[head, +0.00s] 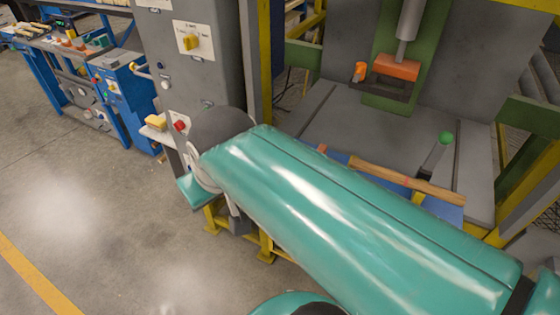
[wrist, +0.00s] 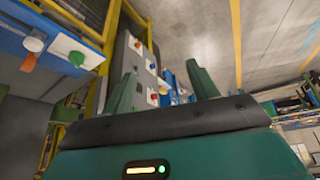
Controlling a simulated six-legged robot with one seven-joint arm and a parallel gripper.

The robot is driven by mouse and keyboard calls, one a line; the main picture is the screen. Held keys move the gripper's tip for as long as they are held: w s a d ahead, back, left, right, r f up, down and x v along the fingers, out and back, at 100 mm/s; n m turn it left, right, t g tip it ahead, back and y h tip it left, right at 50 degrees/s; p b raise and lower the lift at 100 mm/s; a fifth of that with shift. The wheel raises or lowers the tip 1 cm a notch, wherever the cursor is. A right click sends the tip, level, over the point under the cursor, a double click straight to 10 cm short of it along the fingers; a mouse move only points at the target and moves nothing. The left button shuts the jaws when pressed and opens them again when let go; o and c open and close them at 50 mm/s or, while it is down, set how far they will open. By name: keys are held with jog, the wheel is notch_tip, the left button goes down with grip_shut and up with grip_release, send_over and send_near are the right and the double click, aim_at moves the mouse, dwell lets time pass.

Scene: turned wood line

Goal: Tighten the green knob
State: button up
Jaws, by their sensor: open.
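In the wrist view, a green knob (wrist: 76,58) sits on a pale square plate on a blue panel (wrist: 78,20) at the upper left. My gripper (wrist: 160,74) is open, with two dark green fingers apart and nothing between them. The green knob lies to the left of the left finger and is not touched. In the head view my teal arm hides my gripper and much of the blue panel (head: 450,213).
A white knob (wrist: 33,44) and an orange part (wrist: 28,63) are beside the green knob. A grey cabinet (head: 195,80) carries a yellow switch (head: 190,42) and a red button (head: 180,125). Open floor (head: 90,210) is at the left.

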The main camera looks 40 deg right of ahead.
jog(key=w+d+f+m+g, duration=0.1)
jog(key=w+d+g, duration=0.25)
jog(key=d, duration=0.95)
jog(key=w+d+f+m+g, duration=0.15)
jog(key=w+d, duration=0.35)
jog(key=d, duration=0.8)
jog(key=f, duration=1.4)
jog(key=shift+w, duration=0.2)
jog(key=shift+c, duration=0.5)
jog(key=shift+r, duration=0.1)
jog(key=c, duration=0.9)
